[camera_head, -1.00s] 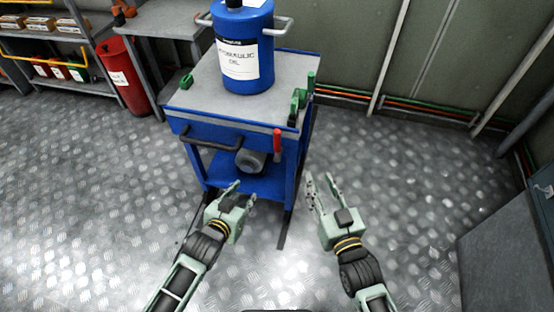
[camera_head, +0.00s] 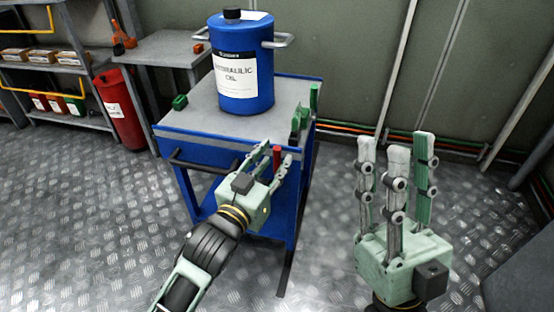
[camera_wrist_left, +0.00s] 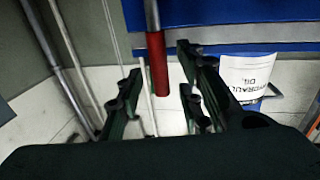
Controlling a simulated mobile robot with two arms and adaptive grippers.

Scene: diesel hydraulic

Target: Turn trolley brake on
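The blue trolley (camera_head: 190,150) with a grey top stands in front of me. Its red brake lever (camera_head: 277,158) is at the right end of its front side. In the left wrist view the red lever (camera_wrist_left: 157,64) lies between the spread fingers. My left gripper (camera_head: 272,158) is open around the lever, with no clear contact visible. My right gripper (camera_head: 396,150) is open and empty, raised to the right of the trolley, fingers pointing up.
A blue hydraulic oil drum (camera_head: 240,85) stands on the trolley top. A black handle (camera_head: 203,165) sticks out at the trolley's front left. The floor right of the trolley is clear.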

